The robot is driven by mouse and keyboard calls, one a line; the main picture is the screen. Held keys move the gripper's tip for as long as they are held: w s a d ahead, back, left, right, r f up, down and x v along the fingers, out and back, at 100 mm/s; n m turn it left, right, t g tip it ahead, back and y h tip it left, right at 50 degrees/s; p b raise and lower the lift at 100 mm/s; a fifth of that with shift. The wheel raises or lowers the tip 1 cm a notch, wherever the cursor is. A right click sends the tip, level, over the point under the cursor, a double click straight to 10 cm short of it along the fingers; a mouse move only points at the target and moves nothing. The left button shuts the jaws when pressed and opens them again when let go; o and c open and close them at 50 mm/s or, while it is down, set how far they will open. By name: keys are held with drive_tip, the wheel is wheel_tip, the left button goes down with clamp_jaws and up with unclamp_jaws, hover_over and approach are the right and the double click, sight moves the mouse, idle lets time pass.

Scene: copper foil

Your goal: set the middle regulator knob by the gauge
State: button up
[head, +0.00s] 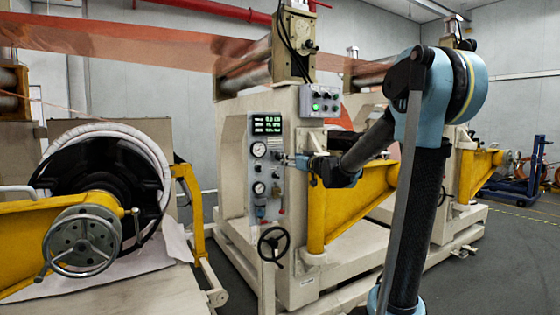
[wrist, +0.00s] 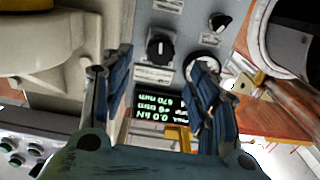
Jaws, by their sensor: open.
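The grey regulator panel (head: 268,205) stands on the front of the cream machine, with a green-lit display (head: 267,124), an upper round gauge (head: 258,149) and a lower round gauge (head: 258,188). My gripper (head: 287,160) is in front of the panel, right of the upper gauge. In the wrist view, which is upside down, my gripper (wrist: 163,75) is open, its fingers either side of a black knob (wrist: 160,47) with a pale pointer mark. I cannot tell whether they touch it. A second black knob (wrist: 220,22) is at upper right. A white gauge (wrist: 203,61) is partly hidden behind the right finger; its needle is unreadable.
A button box (head: 320,101) juts out above and right of the panel. A black handwheel (head: 273,243) stands below it. A yellow arm (head: 350,210) extends right of the panel, under my forearm. A large roll with a yellow beam (head: 30,220) is at left.

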drive_tip(key=x, duration=0.9)
drive_tip(key=shift+w+a, duration=0.15)
drive_tip(key=shift+a, duration=0.05)
